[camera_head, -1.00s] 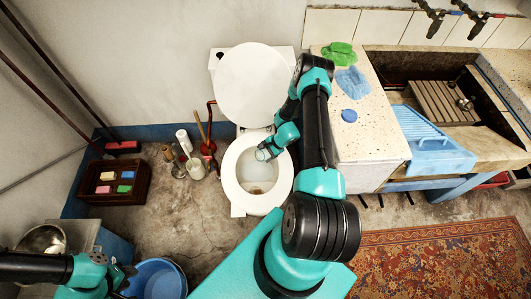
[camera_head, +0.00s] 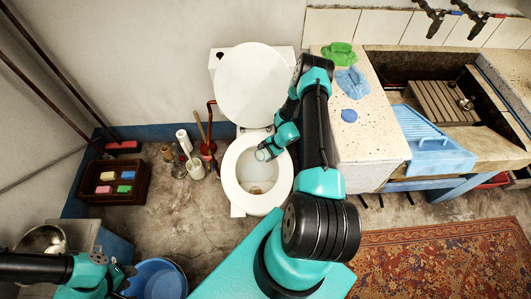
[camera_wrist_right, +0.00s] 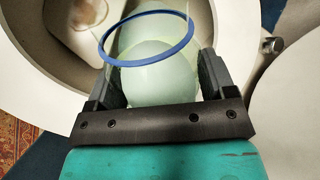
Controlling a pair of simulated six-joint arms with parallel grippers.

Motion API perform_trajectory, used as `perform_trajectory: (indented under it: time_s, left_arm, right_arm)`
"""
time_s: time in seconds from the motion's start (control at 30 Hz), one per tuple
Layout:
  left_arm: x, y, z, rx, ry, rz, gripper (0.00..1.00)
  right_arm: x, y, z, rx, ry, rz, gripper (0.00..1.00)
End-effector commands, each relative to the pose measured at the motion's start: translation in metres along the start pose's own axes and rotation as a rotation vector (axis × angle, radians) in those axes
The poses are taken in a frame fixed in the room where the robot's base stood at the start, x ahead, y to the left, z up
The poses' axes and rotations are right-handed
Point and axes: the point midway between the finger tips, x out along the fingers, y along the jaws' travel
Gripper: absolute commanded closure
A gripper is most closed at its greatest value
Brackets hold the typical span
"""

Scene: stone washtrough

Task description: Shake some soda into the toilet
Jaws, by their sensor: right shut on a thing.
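The white toilet (camera_head: 231,189) stands in the middle of the head view with its lid up. Its bowl holds a brownish stain; the rim also shows in the wrist view (camera_wrist_right: 30,95). My right gripper (camera_head: 268,149) is over the back part of the bowl. In the wrist view the right gripper (camera_wrist_right: 162,70) is shut on a pale green, see-through container (camera_wrist_right: 150,88) with a blue ring at its mouth. I cannot tell how much is in it. My left gripper (camera_head: 122,277) is low at the left, near a blue basin; its fingers are too small to read.
A blue disc (camera_head: 349,116), a blue cloth (camera_head: 352,80) and green gloves (camera_head: 339,54) lie on the speckled counter at right. Bottles and a brush holder (camera_head: 196,168) stand left of the toilet. A crate (camera_head: 130,197) holds colored blocks. The blue basin (camera_head: 158,280) is on the floor.

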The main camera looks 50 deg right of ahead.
Motion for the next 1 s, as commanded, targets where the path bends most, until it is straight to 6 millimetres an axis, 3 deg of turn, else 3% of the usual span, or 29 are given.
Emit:
perform_trajectory:
  time_s: [0.4,1.0]
  left_arm:
    - [0.0,0.0,0.0,0.0,0.0,0.0,0.61]
    - [0.0,0.0,0.0,0.0,0.0,0.0,0.61]
  right_arm:
    - [0.0026,0.0007,-0.0023,-0.056,0.132,-0.001,0.56]
    - [0.0028,0.0012,-0.0025,-0.058,0.137,0.0,0.56]
